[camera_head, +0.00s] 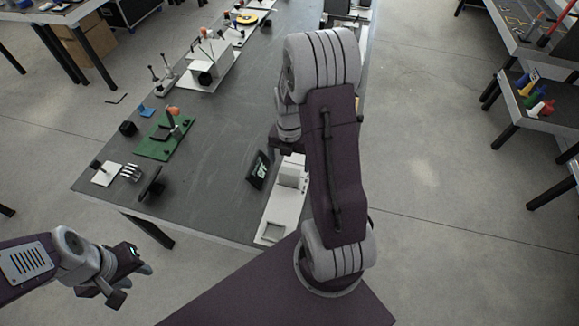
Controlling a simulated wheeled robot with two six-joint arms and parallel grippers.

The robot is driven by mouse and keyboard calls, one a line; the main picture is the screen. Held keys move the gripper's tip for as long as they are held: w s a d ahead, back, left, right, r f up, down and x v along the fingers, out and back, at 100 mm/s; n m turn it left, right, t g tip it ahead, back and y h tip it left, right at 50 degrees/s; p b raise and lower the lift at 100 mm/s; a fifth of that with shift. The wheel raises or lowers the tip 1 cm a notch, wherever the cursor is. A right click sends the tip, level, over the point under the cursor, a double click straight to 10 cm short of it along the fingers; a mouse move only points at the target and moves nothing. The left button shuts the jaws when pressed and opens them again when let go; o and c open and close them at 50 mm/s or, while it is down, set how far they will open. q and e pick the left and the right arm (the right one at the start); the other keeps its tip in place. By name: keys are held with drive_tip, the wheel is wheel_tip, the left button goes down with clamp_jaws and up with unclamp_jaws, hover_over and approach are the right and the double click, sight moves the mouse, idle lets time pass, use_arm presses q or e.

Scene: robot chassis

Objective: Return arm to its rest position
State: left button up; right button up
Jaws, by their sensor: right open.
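My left gripper (125,283) is at the lower left, over the floor in front of the table's left corner. It is small and seen from above, and I cannot tell whether its jaws are apart. My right arm (333,165) rises from my base and reaches up over the right side of the table. My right gripper (284,147) shows only in part, as a dark piece left of the arm's elbow, above the table. It is open; the arm hides most of it, and no object shows in it.
The long grey table (215,150) carries a green board (160,145), a white stand (210,65), a black tablet (258,170) and a white fixture (285,195) close beside my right arm. A shelf (530,110) with coloured bottles stands at right. Floor between is clear.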

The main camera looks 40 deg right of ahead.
idle(0.6)
drive_tip(key=shift+w+a+r, duration=0.1)
drive_tip(key=shift+w+a, duration=0.15)
drive_tip(key=shift+a, duration=0.05)
drive_tip(key=shift+w+a+r+n+t, duration=0.25)
drive_tip(key=shift+w+a+r, duration=0.15)
drive_tip(key=shift+a+r, duration=0.15)
drive_tip(key=shift+w+a+r+n+t, duration=0.15)
drive_tip(key=shift+w+a+r+n, duration=0.1)
drive_tip(key=shift+w+a+r, duration=0.25)
drive_tip(key=s+a+r+m, duration=0.1)
drive_tip(key=s+a+m, duration=0.4)
drive_tip(key=m, duration=0.8)
drive_tip(key=s+a+r+m, duration=0.2)
drive_tip(key=s+a+m, duration=0.3)
drive_tip(key=m, duration=0.9)
drive_tip(key=shift+s+a, duration=0.15)
drive_tip(key=shift+a, duration=0.1)
